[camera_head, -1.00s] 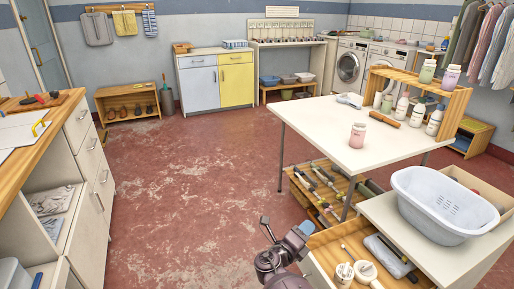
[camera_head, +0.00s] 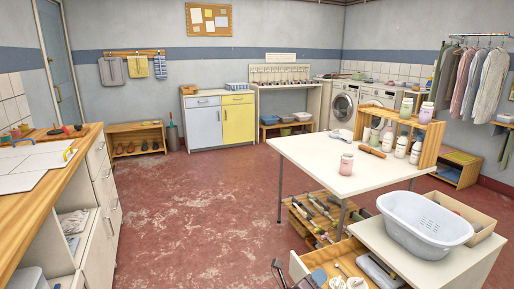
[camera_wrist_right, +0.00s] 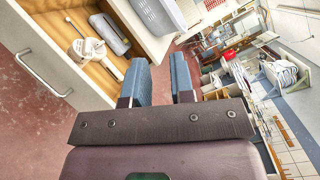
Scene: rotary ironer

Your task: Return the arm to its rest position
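My right gripper (camera_head: 290,277) shows only in part at the bottom edge of the head view, in front of an open wooden drawer (camera_head: 322,262). In the right wrist view its two blue-grey fingers (camera_wrist_right: 163,80) stand apart with nothing between them. The drawer shows at the upper left of that view, with a pale mug-like item (camera_wrist_right: 88,48) and a grey item (camera_wrist_right: 109,33) in it. The gripper appears free of the drawer and its handle (camera_wrist_right: 38,70). My left gripper is not in view.
A wooden counter (camera_head: 40,200) runs along the left. The red floor (camera_head: 200,215) between is clear.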

